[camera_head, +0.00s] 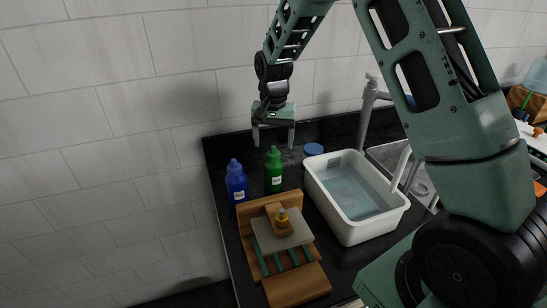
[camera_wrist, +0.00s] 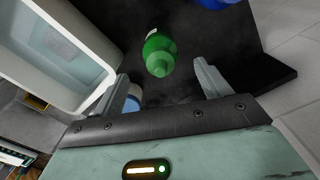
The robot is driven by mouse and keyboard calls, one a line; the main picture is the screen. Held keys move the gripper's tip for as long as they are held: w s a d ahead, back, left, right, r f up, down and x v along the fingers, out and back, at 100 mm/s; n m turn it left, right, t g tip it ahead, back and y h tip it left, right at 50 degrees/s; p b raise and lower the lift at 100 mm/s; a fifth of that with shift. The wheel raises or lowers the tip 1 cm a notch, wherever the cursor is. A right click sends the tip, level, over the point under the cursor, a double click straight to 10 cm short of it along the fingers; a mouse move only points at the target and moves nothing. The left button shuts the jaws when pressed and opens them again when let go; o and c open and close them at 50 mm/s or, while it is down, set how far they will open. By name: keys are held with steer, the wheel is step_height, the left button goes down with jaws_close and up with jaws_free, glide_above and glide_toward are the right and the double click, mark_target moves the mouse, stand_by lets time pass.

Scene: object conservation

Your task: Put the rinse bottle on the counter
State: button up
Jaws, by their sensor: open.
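A green bottle (camera_head: 274,171) stands upright on the black counter (camera_head: 232,150), behind a wooden rack. A blue bottle (camera_head: 236,182) stands upright to its left. Neither label is readable, so I cannot tell which is the rinse bottle. My gripper (camera_head: 274,142) is open and empty, pointing down above the green bottle. In the wrist view, the green bottle (camera_wrist: 159,54) shows between and beyond the two fingers, apart from both. The blue bottle (camera_wrist: 211,3) is cut off at the top edge of that view.
A white tub (camera_head: 316,187) of water stands right of the bottles, beside the sink and tap. A blue-lidded jar (camera_head: 313,149) is behind it.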

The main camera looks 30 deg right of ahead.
step_height(320, 180, up, 5)
steer(key=shift+b, duration=0.4)
steer(key=shift+s+a+r, duration=0.1)
steer(key=shift+a, duration=0.05)
steer(key=s+a+r+n+y, duration=0.1)
steer(key=s+a+r+n, duration=0.2)
steer(key=s+a+n, duration=1.05)
steer(key=s+a, duration=0.2)
steer(key=s, duration=0.7)
steer(key=s+a+f+n, duration=0.1)
steer(key=s+a, duration=0.4)
steer(key=s, duration=0.6)
steer(key=shift+f+n, duration=0.15)
steer(key=shift+n, duration=0.3)
